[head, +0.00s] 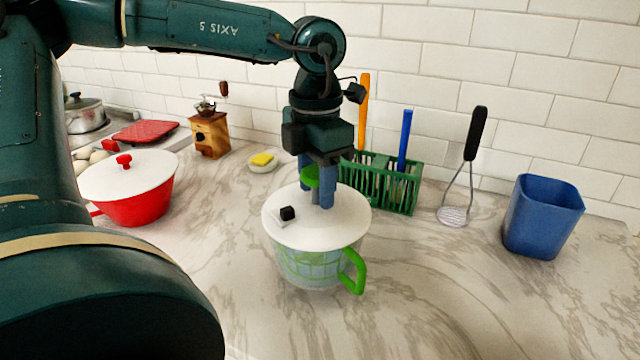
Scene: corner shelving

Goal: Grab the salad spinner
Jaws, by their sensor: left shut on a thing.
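The salad spinner (302,265) stands on the marble counter. It has a clear bowl with a green basket inside, a white lid, a black knob on the lid and a green handle at its right side. My left gripper (316,190) points down from above and is shut on the green knob (311,176) at the top of the lid. The fingers hide part of this knob. I cannot tell whether the spinner is lifted off the counter. My right gripper is not in view.
A green rack (382,182) with utensils stands close behind the spinner. A masher (466,170) and a blue bin (541,217) are at the right. The front right counter is clear.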

